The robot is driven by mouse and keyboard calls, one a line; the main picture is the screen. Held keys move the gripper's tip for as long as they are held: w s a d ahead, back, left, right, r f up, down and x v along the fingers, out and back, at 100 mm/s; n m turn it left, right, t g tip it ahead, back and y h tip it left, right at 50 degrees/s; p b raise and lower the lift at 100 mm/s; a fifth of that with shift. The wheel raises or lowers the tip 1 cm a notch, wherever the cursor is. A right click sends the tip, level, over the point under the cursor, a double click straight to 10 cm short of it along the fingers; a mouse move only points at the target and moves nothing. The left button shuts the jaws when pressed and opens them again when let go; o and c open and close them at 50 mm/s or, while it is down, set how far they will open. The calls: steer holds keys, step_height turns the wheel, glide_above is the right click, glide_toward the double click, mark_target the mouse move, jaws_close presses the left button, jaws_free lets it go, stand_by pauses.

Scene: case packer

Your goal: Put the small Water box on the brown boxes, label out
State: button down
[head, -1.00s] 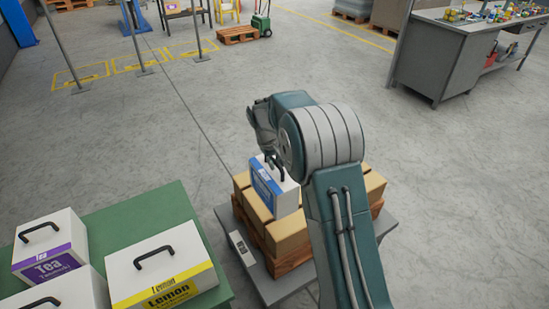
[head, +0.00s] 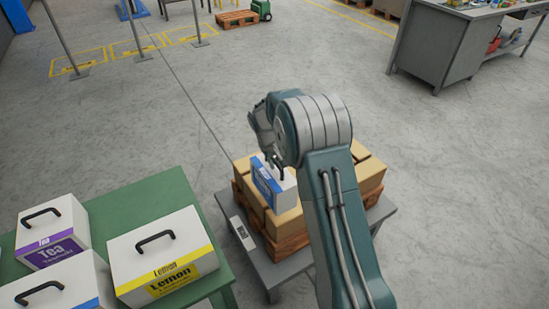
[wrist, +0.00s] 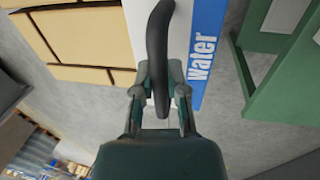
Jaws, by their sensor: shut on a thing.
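The small Water box (head: 286,193) is white with a blue label side and a black handle. It is upright at the left edge of the brown boxes (head: 368,176); I cannot tell whether its base touches them. Its blue label faces left, outward, toward the green table. My gripper (head: 276,158) is above it, partly hidden by my arm. In the wrist view my gripper (wrist: 160,90) is shut on the black handle (wrist: 157,45), and the word Water (wrist: 203,58) is readable on the blue side. My arm hides part of the brown boxes.
The brown boxes stand on a wooden pallet (head: 287,243) on a grey platform (head: 245,240). A green table (head: 160,195) at the left holds a Tea box (head: 60,222), a Lemon box (head: 150,250) and another white box (head: 65,285). Open floor lies beyond; a grey workbench (head: 440,50) stands far right.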

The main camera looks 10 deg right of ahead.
mark_target(273, 171)
steer(key=shift+f, duration=3.3)
steer(key=c, duration=0.6)
jaws_free()
steer(key=r, duration=0.4)
steer(key=a+r, duration=0.1)
steer(key=r, duration=0.3)
steer(key=a+r, duration=0.1)
steer(key=r, duration=0.2)
steer(key=shift+s+a+r, duration=0.15)
steer(key=shift+s+r, duration=0.2)
steer(key=shift+r, duration=0.05)
steer(key=s+d+r+m+t+y, duration=0.1)
steer(key=s+d+r+m+t, duration=0.1)
steer(key=s+r, duration=1.5)
steer(key=s+r+t, duration=0.1)
steer(key=s, duration=0.5)
steer(key=s+r+m+t, duration=0.1)
steer(key=s, duration=0.5)
steer(key=s+r+t+y, duration=0.1)
steer(key=s, duration=0.6)
steer(key=shift+d+m, duration=0.15)
steer(key=shift+m, duration=0.15)
